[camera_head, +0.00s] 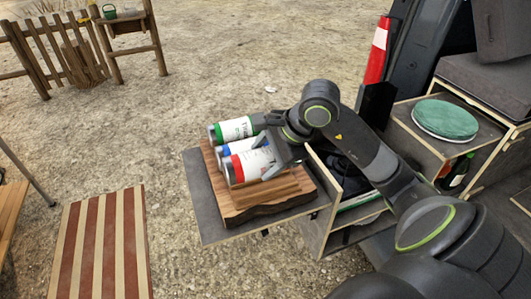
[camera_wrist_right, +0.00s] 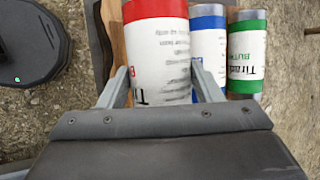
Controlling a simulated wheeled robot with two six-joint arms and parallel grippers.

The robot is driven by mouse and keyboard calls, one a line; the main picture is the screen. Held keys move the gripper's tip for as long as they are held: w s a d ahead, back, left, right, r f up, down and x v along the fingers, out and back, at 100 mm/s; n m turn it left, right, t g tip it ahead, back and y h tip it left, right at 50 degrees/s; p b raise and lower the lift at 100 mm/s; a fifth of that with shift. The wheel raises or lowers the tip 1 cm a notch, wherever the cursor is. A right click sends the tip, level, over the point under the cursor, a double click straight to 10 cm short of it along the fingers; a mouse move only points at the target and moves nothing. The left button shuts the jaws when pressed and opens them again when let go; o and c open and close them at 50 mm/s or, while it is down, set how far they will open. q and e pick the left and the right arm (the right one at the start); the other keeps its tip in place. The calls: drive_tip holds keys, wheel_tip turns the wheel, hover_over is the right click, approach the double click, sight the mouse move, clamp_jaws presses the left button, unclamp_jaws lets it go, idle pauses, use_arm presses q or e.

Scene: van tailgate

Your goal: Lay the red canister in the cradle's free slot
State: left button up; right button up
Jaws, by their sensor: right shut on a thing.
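The red canister (camera_head: 250,166), white-labelled with a red end, lies on its side at the front of the row over the wooden cradle (camera_head: 262,203). My right gripper (camera_head: 274,162) is shut on it; in the right wrist view the fingers straddle the red canister (camera_wrist_right: 160,45). I cannot tell whether it touches the cradle or hangs just above it. A blue canister (camera_head: 222,150) and a green canister (camera_head: 232,130) lie behind it, roughly parallel. Wooden ridges show in front of the red canister; the slot beneath it is hidden. My left gripper is not in view.
The cradle stands on a grey pull-out shelf (camera_head: 207,215) of the van's drawer unit. A green round lid or cushion (camera_head: 444,119) lies on the unit at right. A striped bench top (camera_head: 100,245) stands at left. Gravel ground behind is open.

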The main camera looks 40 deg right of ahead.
drive_tip(key=shift+f+b, duration=0.55)
drive_tip(key=shift+f, duration=1.05)
drive_tip(key=shift+f+b, duration=0.75)
drive_tip(key=shift+b, duration=0.35)
drive_tip(key=o, duration=1.2)
drive_tip(key=shift+o, duration=0.2)
